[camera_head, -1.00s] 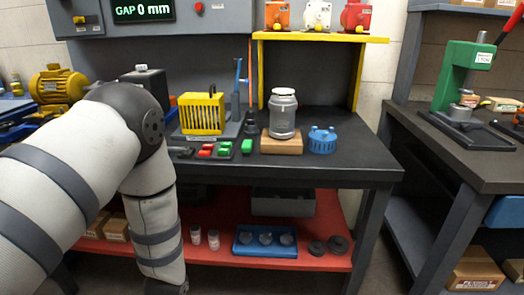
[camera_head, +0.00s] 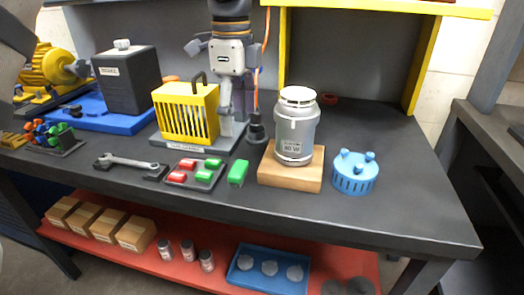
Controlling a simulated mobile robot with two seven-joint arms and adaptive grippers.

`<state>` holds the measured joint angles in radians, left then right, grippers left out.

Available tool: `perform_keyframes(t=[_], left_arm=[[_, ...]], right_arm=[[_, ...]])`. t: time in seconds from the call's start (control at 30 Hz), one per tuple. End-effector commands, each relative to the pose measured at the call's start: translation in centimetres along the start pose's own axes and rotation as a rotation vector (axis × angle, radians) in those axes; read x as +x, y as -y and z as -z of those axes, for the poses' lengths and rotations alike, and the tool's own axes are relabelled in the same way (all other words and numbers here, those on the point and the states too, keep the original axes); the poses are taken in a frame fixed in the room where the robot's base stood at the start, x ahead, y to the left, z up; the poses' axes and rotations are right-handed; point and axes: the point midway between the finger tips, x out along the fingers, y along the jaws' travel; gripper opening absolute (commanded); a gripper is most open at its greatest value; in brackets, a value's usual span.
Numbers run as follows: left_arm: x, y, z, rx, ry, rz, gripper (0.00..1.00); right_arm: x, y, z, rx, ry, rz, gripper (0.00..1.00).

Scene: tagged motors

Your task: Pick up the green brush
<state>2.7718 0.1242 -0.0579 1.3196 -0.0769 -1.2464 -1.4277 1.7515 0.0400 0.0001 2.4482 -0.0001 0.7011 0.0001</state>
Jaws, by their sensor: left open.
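A green brush (camera_head: 238,173), a small block, lies on the dark bench top just right of a small tray (camera_head: 176,181). The tray holds red brushes (camera_head: 180,176) and more green brushes (camera_head: 204,176). I cannot tell which green one is meant. My left gripper (camera_head: 225,100) hangs from the top of the view, above and behind the brushes, beside the yellow cage. It is open and holds nothing that I can see; its fingertips are hard to make out against the grey fixture. My right gripper is not in view.
A yellow slotted cage (camera_head: 187,113) stands behind the tray. A silver canister (camera_head: 296,127) stands on a wooden block (camera_head: 290,178) to the right, beside a blue round holder (camera_head: 354,172). A wrench (camera_head: 130,161) lies left. The bench's right end is clear.

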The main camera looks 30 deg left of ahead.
Motion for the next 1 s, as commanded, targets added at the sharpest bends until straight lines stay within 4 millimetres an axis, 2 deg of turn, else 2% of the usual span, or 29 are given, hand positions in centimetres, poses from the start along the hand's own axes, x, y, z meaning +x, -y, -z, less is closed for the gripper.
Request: perform_keyframes(t=[0.07, 0.2, 0.43, 0.63, 0.73, 0.9, 0.93, 1.0], left_arm=[[1.1, -0.1, 0.0, 0.000, 0.001, -0.004, 0.75], [4.4, -0.2, 0.0, -0.001, 0.003, -0.005, 0.75], [7.6, -0.4, 0.3, 0.000, 0.002, -0.002, 0.75], [11.2, -0.9, 0.9, -0.001, 0.001, -0.001, 0.75], [12.0, -0.9, 0.9, 0.000, 0.001, 0.000, 0.75], [11.9, -0.9, 0.9, 0.000, 0.000, 0.002, 0.75], [11.9, -0.9, 0.9, 0.000, 0.000, 0.002, 0.70], [11.9, -0.9, 0.9, 0.000, 0.000, 0.002, 0.55]], right_arm=[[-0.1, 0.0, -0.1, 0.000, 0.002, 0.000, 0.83], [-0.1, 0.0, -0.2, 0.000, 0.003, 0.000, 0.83], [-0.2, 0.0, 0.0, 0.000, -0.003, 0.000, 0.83], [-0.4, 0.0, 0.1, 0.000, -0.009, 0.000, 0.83], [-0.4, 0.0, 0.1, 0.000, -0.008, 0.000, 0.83], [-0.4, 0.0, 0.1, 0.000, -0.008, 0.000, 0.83], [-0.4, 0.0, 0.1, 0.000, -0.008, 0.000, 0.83], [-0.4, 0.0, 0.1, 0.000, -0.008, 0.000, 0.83]])
